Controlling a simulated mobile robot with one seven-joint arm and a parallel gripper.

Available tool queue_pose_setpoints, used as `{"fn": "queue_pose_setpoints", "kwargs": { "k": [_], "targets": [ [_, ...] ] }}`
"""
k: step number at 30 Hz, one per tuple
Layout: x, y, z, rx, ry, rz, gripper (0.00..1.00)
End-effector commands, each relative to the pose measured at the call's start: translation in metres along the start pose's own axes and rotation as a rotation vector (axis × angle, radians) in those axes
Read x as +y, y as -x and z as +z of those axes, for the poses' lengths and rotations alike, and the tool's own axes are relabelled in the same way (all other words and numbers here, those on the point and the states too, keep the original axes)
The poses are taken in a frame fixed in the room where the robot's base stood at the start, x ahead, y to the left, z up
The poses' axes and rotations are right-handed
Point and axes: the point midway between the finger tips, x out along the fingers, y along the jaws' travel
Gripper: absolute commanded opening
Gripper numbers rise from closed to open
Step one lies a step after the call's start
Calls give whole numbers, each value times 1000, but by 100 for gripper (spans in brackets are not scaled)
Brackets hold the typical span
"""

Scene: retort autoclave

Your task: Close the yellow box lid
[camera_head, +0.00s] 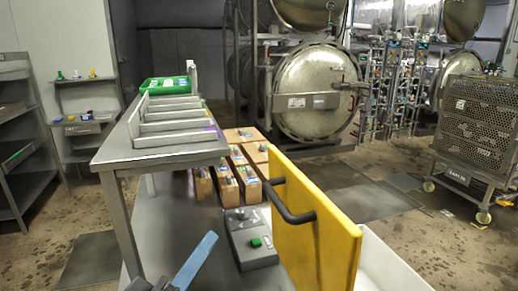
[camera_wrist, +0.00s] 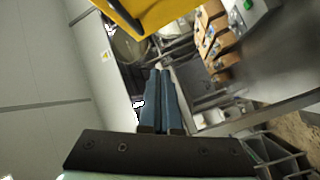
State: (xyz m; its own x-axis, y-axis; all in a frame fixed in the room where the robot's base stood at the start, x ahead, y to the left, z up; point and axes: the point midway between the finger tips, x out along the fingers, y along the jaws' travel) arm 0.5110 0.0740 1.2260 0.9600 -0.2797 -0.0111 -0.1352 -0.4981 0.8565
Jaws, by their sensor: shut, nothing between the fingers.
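The yellow lid (camera_head: 315,235) stands upright, raised beside an open white box (camera_head: 385,265) at the lower right of the head view. A black bar handle (camera_head: 290,205) is fixed to the lid's left face. My gripper (camera_head: 212,238) has blue fingers and is at the bottom of the head view, left of the lid and apart from it. In the wrist view my gripper (camera_wrist: 160,72) has its two fingers together with nothing between them. Part of the yellow lid (camera_wrist: 155,12) shows at the top of that view. The box's lower part is cut off by the frame.
A grey control box with a green button (camera_head: 250,240) sits between my gripper and the lid. A steel table (camera_head: 165,155) with dividers is at left; cartons (camera_head: 240,170) stand behind the control box. Open floor lies to the right, before a wheeled cage (camera_head: 475,130).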

Motion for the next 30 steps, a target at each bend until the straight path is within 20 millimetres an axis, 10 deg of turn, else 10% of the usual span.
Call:
{"fn": "queue_pose_setpoints", "kwargs": {
  "k": [16, 30],
  "targets": [
    [36, 40, -16, -191, 441, -23, 0],
    [40, -41, -1, -194, 440, -23, 0]
  ]
}}
